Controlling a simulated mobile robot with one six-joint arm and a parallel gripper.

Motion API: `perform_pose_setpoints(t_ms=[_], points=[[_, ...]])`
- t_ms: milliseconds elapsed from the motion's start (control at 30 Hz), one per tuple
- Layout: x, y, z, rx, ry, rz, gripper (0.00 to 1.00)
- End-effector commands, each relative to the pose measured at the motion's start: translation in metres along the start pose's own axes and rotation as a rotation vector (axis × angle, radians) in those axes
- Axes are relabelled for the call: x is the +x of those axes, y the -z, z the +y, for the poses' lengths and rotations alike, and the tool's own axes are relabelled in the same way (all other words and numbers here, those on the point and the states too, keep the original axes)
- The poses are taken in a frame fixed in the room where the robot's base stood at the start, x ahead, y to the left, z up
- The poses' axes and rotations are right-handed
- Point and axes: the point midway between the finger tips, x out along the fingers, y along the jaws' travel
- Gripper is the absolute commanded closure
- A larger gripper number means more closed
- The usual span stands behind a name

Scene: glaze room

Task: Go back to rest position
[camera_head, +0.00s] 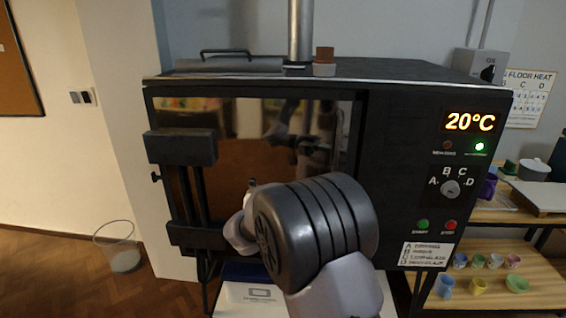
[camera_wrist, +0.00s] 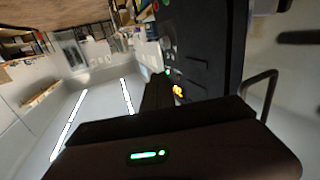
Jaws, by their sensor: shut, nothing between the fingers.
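My arm reaches toward the front of the black oven-like kiln (camera_head: 410,110). In the head view, my large dark wrist joint hides my gripper. In the wrist view, the dark gripper body with a green light fills the bottom. My gripper (camera_wrist: 157,88) shows as dark fingers together at the centre, with nothing seen between them. The kiln also shows beside it in the wrist view (camera_wrist: 215,50). Its door window is closed or nearly so; I cannot tell which. The display reads 20°C, and a green lamp is lit.
At right, a wooden shelf (camera_head: 540,285) holds several small coloured cups. A small brown block on a grey base (camera_head: 324,62) sits on the kiln top beside a metal pipe (camera_head: 300,30). The floor at left is mostly clear.

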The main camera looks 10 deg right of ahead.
Motion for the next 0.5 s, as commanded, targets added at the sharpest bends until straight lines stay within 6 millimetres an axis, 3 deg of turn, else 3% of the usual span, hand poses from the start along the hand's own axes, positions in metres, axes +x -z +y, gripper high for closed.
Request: perform_pose_setpoints(t_ms=[67,133,200,267,333,400,500], points=[[0.007,0.007,0.03,-0.099,-0.042,-0.115,1.0],[0.009,0.007,0.08,-0.267,-0.062,-0.329,1.0],[-0.005,-0.004,0.136,-0.437,0.004,-0.605,1.0],[-0.032,-0.019,0.178,-0.542,0.145,-0.836,1.0],[-0.074,-0.034,0.213,-0.598,0.392,-1.049,1.0],[-0.119,-0.041,0.233,-0.587,0.672,-1.167,1.0],[-0.167,-0.038,0.243,-0.509,1.001,-1.193,1.0]])
